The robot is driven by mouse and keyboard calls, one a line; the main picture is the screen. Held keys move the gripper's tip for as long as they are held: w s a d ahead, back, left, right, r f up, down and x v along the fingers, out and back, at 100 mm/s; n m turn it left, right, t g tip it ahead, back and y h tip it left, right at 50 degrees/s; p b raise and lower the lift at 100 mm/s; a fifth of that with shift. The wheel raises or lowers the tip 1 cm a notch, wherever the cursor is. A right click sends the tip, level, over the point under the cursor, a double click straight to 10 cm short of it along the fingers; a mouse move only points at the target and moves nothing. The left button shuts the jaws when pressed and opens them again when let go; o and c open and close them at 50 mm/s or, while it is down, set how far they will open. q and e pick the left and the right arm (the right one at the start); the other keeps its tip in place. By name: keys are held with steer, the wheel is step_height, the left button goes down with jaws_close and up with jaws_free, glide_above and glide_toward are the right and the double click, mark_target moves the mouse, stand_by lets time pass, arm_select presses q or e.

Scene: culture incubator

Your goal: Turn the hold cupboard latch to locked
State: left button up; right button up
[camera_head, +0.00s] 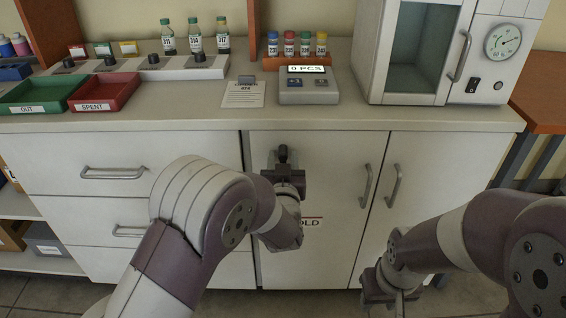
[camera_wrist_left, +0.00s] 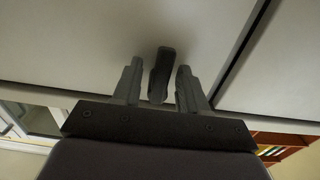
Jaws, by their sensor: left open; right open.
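The hold cupboard door (camera_head: 330,170) is the pale panel in the middle of the counter front, with part of its label, "OLD", showing beside my left arm. The latch is a small dark lever (camera_wrist_left: 162,75); in the head view its dark top (camera_head: 283,151) shows just above my left gripper (camera_head: 284,163). In the left wrist view my left gripper (camera_wrist_left: 158,88) is open, with one finger on each side of the lever and narrow gaps between. The latch's base is not clear. My right gripper (camera_head: 388,297) is open, low in front of the cupboards, away from the latch.
A vertical bar handle (camera_head: 366,186) is on the hold door, and another (camera_head: 393,186) on the door to its right. Drawers with bar handles (camera_head: 113,173) are at left. The counter (camera_head: 200,118) above holds trays, bottles, a counting device (camera_head: 305,86) and an incubator (camera_head: 415,55).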

arm_select(q)
jaws_close()
